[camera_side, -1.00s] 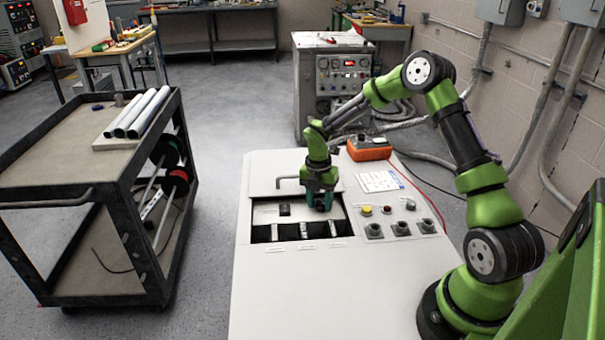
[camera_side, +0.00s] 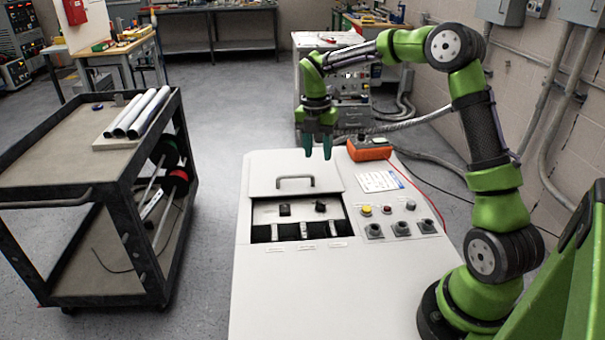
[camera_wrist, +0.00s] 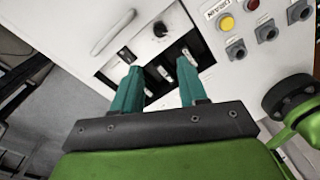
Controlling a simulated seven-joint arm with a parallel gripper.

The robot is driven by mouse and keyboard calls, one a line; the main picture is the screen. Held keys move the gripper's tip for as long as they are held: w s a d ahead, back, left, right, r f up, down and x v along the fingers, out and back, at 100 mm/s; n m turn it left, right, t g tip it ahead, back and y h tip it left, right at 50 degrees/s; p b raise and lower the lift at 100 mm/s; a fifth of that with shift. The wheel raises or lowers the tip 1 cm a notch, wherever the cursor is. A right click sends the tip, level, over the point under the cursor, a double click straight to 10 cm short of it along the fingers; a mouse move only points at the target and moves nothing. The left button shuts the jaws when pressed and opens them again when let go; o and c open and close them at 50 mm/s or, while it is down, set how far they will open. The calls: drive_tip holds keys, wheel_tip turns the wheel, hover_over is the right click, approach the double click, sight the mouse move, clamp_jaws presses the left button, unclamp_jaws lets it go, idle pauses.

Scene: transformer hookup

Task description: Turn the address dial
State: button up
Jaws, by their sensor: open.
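Two black dials sit on a plate inside the recessed bay of the white cabinet, a left dial (camera_side: 284,209) and a right dial (camera_side: 320,206). I cannot tell which is the address dial or read their settings. My gripper (camera_side: 318,154) is open and empty, pointing down, well above the cabinet's back part and apart from the dials. Its two teal fingers also show spread in the wrist view (camera_wrist: 158,68).
Several levers (camera_side: 304,230) line the bay's front. The lid (camera_side: 263,181) with its handle (camera_side: 295,178) lies behind the bay. A yellow button (camera_side: 366,210), a red button (camera_side: 387,209) and sockets (camera_side: 374,231) are right. An orange box (camera_side: 368,149) sits at the back.

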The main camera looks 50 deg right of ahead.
sight(321, 203)
drive_tip(key=shift+r, duration=0.35)
drive_tip(key=shift+c, duration=0.2)
drive_tip(key=s+m+t, duration=0.5)
drive_tip(key=s+m, duration=0.4)
drive_tip(key=m, duration=0.9)
drive_tip(key=w+f+m, duration=0.1)
drive_tip(key=w+f, duration=0.1)
drive_tip(key=f, duration=0.3)
drive_tip(key=w+f+m, duration=0.1)
drive_tip(key=w+f, duration=0.1)
drive_tip(key=f, duration=0.4)
drive_tip(key=w+f+m, duration=0.1)
drive_tip(key=w+f, duration=0.2)
drive_tip(key=f, duration=0.2)
drive_tip(key=shift+w+d+f, duration=0.1)
drive_tip(key=shift+d+f, duration=0.1)
drive_tip(key=shift+f, duration=0.2)
